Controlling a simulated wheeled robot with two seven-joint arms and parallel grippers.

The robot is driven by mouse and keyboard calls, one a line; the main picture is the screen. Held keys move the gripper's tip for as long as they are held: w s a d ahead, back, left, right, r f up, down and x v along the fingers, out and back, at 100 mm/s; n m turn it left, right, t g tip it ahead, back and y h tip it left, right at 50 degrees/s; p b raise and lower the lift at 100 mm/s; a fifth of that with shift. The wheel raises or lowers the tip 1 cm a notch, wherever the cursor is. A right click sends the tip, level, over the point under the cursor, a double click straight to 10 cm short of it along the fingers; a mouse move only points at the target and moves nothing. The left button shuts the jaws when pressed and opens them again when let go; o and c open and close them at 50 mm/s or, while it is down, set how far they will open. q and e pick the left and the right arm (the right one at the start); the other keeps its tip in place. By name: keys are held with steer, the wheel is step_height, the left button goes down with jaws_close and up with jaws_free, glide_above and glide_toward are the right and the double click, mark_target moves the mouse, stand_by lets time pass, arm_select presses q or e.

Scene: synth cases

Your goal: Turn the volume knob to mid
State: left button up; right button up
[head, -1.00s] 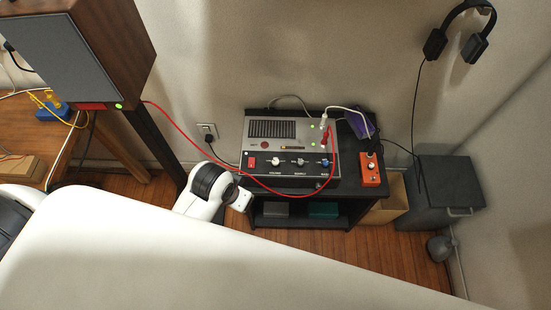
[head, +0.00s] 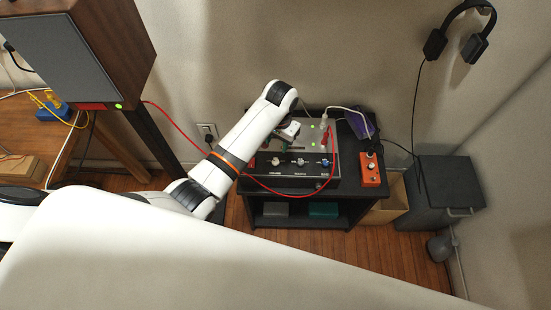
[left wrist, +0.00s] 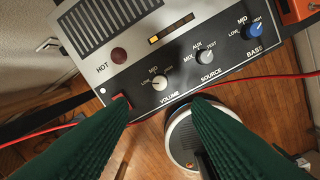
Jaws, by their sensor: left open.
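The amplifier (head: 345,180) is a grey and black box on a small black table. Its white volume knob (head: 275,161) is at the left of the knob row; it also shows in the left wrist view (left wrist: 159,82), under the word MID with LOW at its left. I cannot tell clearly where its pointer stands. My left gripper (head: 280,151) reaches down over the front panel. In the left wrist view its green fingers (left wrist: 163,102) are open and empty, either side of the volume knob's line and apart from it. My right gripper is not in view.
A grey source knob (left wrist: 205,57) and a blue bass knob (left wrist: 256,30) sit to the right. A red switch (left wrist: 122,101) is close to the left fingertip. A red cable (head: 250,183) loops across the front. An orange box (head: 370,170) stands at the right.

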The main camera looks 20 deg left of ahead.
mark_target(275, 162)
arm_select(q)
steer(key=f+b, duration=0.1)
steer(key=f, duration=1)
steer(key=shift+a+f, duration=0.15)
steer(key=shift+a, duration=0.05)
jaws_close()
